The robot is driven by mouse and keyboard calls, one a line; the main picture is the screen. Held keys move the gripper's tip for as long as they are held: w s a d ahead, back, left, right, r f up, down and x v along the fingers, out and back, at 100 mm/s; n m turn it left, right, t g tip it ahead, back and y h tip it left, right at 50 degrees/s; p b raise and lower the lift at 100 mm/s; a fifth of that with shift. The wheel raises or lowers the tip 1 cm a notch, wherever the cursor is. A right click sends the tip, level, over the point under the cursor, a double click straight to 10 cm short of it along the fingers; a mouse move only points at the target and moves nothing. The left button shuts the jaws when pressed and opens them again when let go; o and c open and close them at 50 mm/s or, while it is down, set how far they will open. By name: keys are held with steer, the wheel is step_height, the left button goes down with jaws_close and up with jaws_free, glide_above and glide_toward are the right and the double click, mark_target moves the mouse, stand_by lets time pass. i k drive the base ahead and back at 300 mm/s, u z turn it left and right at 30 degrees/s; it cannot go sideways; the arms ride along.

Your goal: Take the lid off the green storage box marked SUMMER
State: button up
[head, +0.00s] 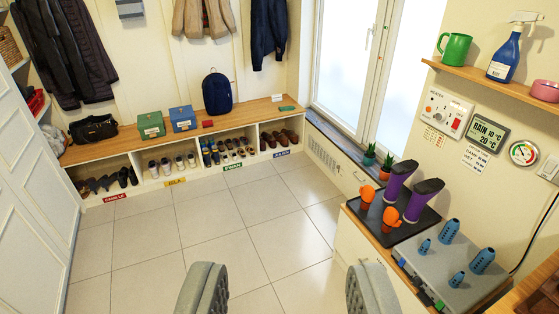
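A green storage box (151,125) stands on the wooden top of the cubby bench, against the back wall, left of a blue box (182,119). It has a pale label on its front, too small to read, so I cannot confirm it says SUMMER. Its top looks covered, with a small knob or handle on it. My gripper (287,288) is at the bottom of the head view. Its two grey ribbed fingers are wide apart with only floor between them. It is far from the green box, across the room.
The tiled floor (200,240) is clear up to the bench (130,140), whose cubbies hold shoes. A backpack (217,93) and black bag (93,129) stand on it. On the right, a cabinet holds a boot tray (372,232); a white door (30,190) is at left.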

mark_target(148, 121)
steer(key=u, duration=0.15)
steer(key=i, duration=1.3)
steer(key=u, duration=0.2)
steer(key=i, duration=2.6)
steer(key=z, duration=0.3)
steer(key=i, duration=1.2)
steer(key=z, duration=0.05)
steer(key=k, duration=0.5)
steer(key=u, duration=1.3)
